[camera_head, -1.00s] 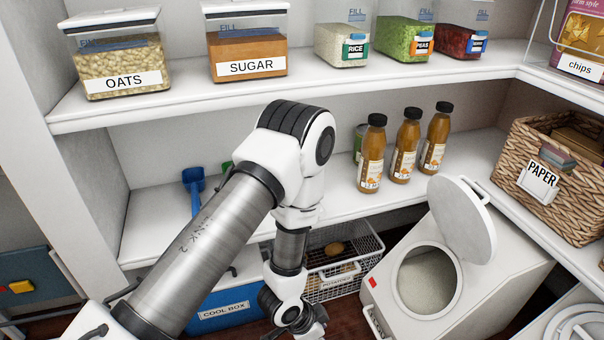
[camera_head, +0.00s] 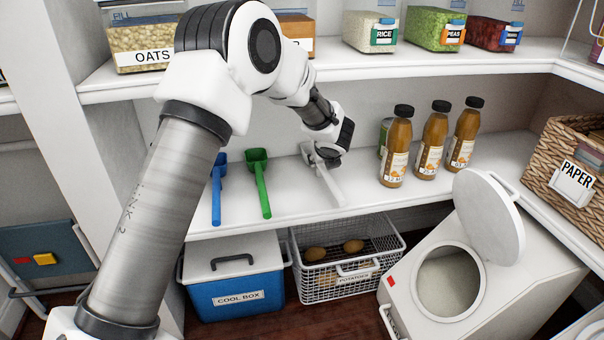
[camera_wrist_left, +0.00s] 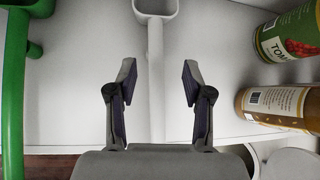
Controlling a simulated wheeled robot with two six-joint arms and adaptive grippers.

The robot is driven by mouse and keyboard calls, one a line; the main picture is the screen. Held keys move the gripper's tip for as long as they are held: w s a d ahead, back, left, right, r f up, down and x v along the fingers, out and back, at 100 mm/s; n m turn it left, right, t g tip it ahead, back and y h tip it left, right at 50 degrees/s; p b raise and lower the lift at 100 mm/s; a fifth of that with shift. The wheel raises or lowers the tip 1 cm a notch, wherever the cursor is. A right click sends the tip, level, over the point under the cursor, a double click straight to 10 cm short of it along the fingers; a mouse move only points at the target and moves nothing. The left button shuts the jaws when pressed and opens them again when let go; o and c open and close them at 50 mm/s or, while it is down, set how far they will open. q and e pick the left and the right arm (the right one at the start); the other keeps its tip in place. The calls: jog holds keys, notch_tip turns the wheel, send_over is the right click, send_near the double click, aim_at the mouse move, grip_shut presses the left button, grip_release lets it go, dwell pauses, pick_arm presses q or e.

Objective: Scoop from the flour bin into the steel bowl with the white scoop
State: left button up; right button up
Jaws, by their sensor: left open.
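The white scoop (camera_head: 332,186) lies on the middle shelf with its handle toward the front edge. My left gripper (camera_head: 323,155) is over it. In the left wrist view my left gripper (camera_wrist_left: 157,82) is open, and the white scoop's handle (camera_wrist_left: 156,60) runs between its fingers without visible contact. An open bin (camera_head: 411,285) with pale powder inside, likely the flour bin, stands at the lower right with its round lid (camera_head: 488,215) raised. Its label is not visible. The steel bowl is not in view, nor is my right gripper.
A green scoop (camera_head: 261,185) and a blue scoop (camera_head: 216,190) lie left of the white one. Several items stand to the right: bottles (camera_head: 434,140) and a can (camera_wrist_left: 290,35). Below are a cool box (camera_head: 235,285) and a wire potato basket (camera_head: 350,265).

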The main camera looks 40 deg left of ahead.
pick_arm(q)
jog(key=shift+n+y, duration=0.3)
jog(key=b+x, duration=0.1)
jog(key=x, duration=0.3)
jog(key=b+x, duration=0.1)
jog(key=x, duration=0.3)
jog(key=shift+a+f+b, duration=0.1)
jog(key=shift+a+b, duration=0.25)
jog(key=shift+b, duration=0.05)
grip_shut()
